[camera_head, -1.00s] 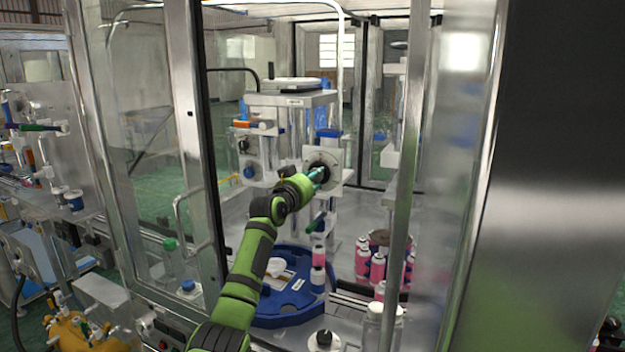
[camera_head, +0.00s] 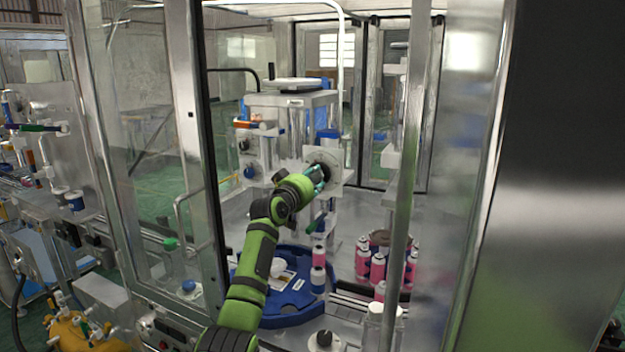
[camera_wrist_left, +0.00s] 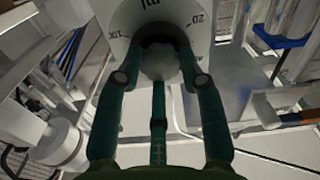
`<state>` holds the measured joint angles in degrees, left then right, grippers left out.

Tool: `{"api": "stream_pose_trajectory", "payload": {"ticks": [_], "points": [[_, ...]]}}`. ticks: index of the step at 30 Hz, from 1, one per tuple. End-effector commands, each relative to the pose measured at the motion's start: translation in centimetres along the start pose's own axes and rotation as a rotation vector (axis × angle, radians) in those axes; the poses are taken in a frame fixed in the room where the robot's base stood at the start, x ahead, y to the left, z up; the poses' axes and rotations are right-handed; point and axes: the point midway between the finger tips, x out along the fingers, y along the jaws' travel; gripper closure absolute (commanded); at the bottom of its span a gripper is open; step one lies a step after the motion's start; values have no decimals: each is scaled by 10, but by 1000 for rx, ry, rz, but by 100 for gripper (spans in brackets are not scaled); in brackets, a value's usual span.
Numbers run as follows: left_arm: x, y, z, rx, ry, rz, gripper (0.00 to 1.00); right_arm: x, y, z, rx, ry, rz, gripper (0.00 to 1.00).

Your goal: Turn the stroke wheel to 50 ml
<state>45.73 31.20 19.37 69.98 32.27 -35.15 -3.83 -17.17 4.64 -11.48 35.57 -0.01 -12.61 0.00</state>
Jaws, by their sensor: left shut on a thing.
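The stroke wheel's dial plate (camera_head: 336,166) is a pale plate on the front of the machine column. The left wrist view shows its white face (camera_wrist_left: 170,18) with "ml" and the marks "20" and "10" followed by a cut-off figure. My left gripper (camera_head: 318,176) reaches it from the front. In the left wrist view my left gripper (camera_wrist_left: 160,78) has its green fingers on both sides of the grey knob (camera_wrist_left: 160,62) of the stroke wheel and is shut on it. The 50 mark and any pointer cannot be made out. My right gripper is not in view.
A door frame post (camera_head: 398,200) rises right of the arm; a glass door (camera_head: 140,130) is at the left.

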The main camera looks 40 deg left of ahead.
Motion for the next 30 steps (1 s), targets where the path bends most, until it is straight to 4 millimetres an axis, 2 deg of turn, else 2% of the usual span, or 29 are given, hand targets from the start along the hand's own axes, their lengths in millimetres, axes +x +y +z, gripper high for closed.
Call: {"api": "stream_pose_trajectory", "payload": {"ticks": [1,16,17,18,30], "points": [[1,0,11,-12,-24,-1,94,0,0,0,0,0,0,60],[1,0,12,-30,-25,-1,94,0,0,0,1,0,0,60],[1,0,12,-30,-25,-1,49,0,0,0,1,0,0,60],[1,0,12,-30,-25,0,38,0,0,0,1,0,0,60],[-2,0,5,-29,-12,0,38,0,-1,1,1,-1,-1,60]]}}
